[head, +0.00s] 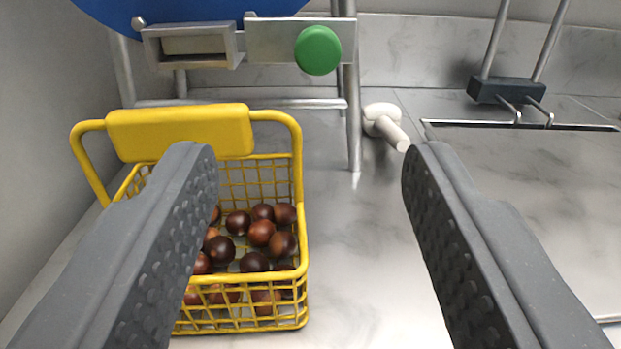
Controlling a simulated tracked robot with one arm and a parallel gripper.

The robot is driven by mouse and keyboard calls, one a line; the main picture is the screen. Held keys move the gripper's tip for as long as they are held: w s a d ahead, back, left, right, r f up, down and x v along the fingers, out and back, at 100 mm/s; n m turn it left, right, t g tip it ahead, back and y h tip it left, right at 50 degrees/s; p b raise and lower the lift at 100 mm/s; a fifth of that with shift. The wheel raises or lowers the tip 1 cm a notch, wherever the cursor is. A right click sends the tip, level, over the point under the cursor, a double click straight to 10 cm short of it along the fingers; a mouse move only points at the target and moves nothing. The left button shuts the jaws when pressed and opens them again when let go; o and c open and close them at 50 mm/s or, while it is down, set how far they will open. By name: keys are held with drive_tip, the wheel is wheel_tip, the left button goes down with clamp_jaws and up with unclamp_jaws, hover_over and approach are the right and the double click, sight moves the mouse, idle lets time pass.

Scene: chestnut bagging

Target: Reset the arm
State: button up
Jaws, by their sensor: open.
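My gripper (308,160) shows in the head view as two dark grey textured fingers spread wide apart. It is open, with nothing between the fingertips. The left finger overlaps the view of a yellow wire basket (303,240) and hides part of its left side. The basket stands upright on the grey surface and holds several brown chestnuts (262,232). Its yellow handle (180,130) is raised at the back.
Behind the basket stands a metal frame with a green button (318,50) and a blue rounded part (190,8) above. A white object (384,122) lies right of the frame leg. A dark block with metal rods (506,91) stands at the back right. The middle surface is clear.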

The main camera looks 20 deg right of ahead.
drive_tip(key=w+a+r+n+g+y+p, duration=0.15)
drive_tip(key=w+a+r, duration=0.3)
drive_tip(key=r, duration=0.45)
drive_tip(key=w+a+r+g+p, duration=0.1)
drive_tip(key=w+a+r+p, duration=0.25)
drive_tip(key=a+r, duration=0.4)
drive_tip(key=s+a+r+n+y+p, duration=0.1)
drive_tip(key=a+r+y, duration=0.1)
drive_tip(key=a+r, duration=0.7)
drive_tip(key=s+a+r+n+t+y+p, duration=0.1)
drive_tip(key=a+r+n+y+p, duration=0.1)
drive_tip(key=a+r, duration=0.8)
drive_tip(key=a+y, duration=0.1)
drive_tip(key=a, duration=0.2)
drive_tip(key=shift+s+a, duration=0.3)
drive_tip(key=shift+a, duration=0.1)
drive_tip(key=shift+r, duration=0.1)
